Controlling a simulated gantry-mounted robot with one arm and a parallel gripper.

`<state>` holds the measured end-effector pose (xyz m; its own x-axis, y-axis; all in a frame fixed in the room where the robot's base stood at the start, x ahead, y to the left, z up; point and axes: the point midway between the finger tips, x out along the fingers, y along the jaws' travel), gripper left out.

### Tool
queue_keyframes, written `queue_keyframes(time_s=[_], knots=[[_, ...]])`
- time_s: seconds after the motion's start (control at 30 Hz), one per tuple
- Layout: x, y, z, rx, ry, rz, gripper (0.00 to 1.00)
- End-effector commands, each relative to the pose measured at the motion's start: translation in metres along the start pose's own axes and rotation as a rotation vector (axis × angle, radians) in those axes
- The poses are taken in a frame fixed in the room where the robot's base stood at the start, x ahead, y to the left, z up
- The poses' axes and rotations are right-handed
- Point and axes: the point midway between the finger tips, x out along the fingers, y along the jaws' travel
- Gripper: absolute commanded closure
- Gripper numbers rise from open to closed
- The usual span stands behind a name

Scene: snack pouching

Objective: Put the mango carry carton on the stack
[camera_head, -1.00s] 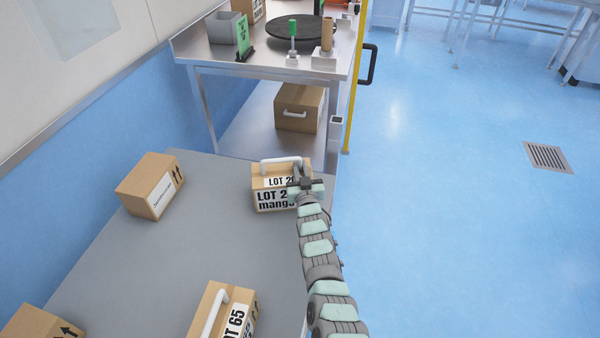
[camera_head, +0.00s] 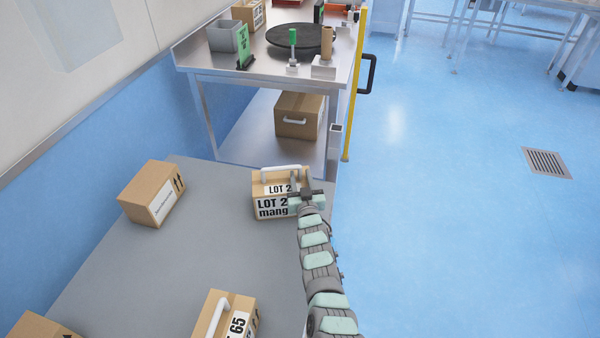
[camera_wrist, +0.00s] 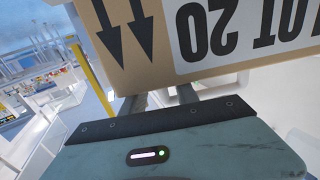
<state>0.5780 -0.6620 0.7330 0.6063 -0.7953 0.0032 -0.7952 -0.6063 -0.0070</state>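The mango carry carton (camera_head: 272,207) is a brown box with a white top handle (camera_head: 282,170) and "LOT 2…" and "mang…" labels. It stands upright near the far right of the grey table. My gripper (camera_head: 302,184) is at its right front, its body covering part of the label. In the wrist view the carton (camera_wrist: 150,60) fills the top, with an upside-down "LOT 20" label and two black arrows. The two gripper fingers (camera_wrist: 162,97) stand apart there. Their tips are hidden behind the carton, and I see no grip on the handle.
On the grey table (camera_head: 190,255) are a brown carton (camera_head: 150,195) at left, a "LOT 65" carton (camera_head: 222,318) in front and another carton (camera_head: 38,328) at lower left. A metal bench (camera_head: 270,72) with a lower shelf stands behind. A yellow post (camera_head: 355,100) rises at its right.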

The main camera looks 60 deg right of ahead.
Motion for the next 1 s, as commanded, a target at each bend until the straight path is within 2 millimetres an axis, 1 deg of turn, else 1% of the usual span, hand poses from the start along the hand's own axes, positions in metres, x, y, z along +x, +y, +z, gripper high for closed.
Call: queue_keyframes(time_s=[0.03,0.07,0.3,0.5,0.7,0.8,1.0], knots=[[-0.008,0.0,-0.007,-0.001,-0.002,0.0,0.64],[-0.013,-0.001,-0.008,0.001,-0.002,0.0,0.64],[-0.055,-0.003,-0.005,-0.001,-0.004,-0.003,0.64],[-0.086,-0.002,-0.002,-0.002,-0.003,-0.003,0.64],[-0.103,-0.002,0.0,0.0,-0.003,-0.002,0.64],[-0.107,-0.001,0.0,-0.001,-0.002,-0.002,0.64],[-0.107,-0.001,0.0,-0.001,-0.002,-0.001,0.64]])
